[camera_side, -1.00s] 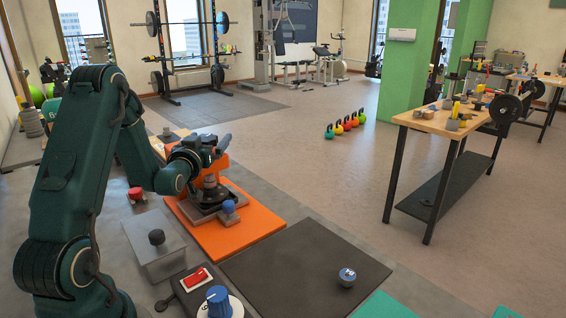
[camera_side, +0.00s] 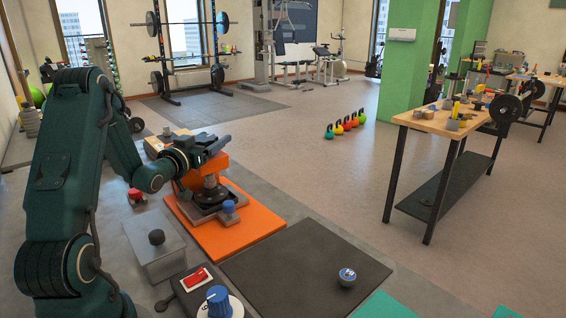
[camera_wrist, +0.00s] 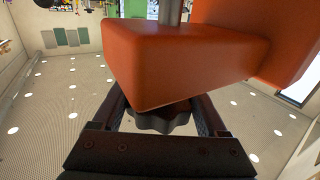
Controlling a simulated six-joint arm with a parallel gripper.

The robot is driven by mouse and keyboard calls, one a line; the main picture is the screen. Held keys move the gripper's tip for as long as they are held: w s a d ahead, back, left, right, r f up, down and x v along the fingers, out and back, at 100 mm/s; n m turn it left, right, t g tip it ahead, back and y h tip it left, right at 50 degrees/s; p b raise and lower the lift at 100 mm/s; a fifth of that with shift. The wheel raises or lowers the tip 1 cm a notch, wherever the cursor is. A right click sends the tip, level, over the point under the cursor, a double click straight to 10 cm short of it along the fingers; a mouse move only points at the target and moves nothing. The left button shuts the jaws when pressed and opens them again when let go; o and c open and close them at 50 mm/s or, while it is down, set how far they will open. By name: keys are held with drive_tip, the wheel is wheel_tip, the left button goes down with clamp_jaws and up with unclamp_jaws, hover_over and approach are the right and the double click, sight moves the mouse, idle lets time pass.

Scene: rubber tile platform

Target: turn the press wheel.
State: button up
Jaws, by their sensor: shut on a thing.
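The press stands left of the middle in the side view, with an orange base plate (camera_side: 238,238), an orange upper block (camera_side: 213,163) and a dark round part (camera_side: 210,196) below it. My gripper (camera_side: 207,147) is at the top of the press, against the orange block. In the wrist view the orange block (camera_wrist: 185,60) fills the upper middle. Below it the dark lobed press wheel (camera_wrist: 163,121) sits between the two fingers of my gripper (camera_wrist: 156,112), which is shut on it. The block hides part of the wheel, and the side view barely shows it.
A blue knob (camera_side: 228,207) stands by the press. A dark mat (camera_side: 300,262) with a small blue-topped knob (camera_side: 347,276) lies to the right, mostly bare.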

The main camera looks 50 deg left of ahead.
drive_tip(key=shift+w+d+r+m+t+h, duration=0.1)
drive_tip(key=shift+m+t+h, duration=0.2)
drive_tip(key=shift+m+h, duration=0.3)
drive_tip(key=shift+w+d+m+t+h, duration=0.1)
drive_tip(key=shift+m+t+h, duration=0.2)
drive_tip(key=shift+m+h, duration=0.3)
drive_tip(key=shift+s, duration=0.1)
drive_tip(key=o, duration=1.3)
drive_tip(key=shift+n, duration=0.4)
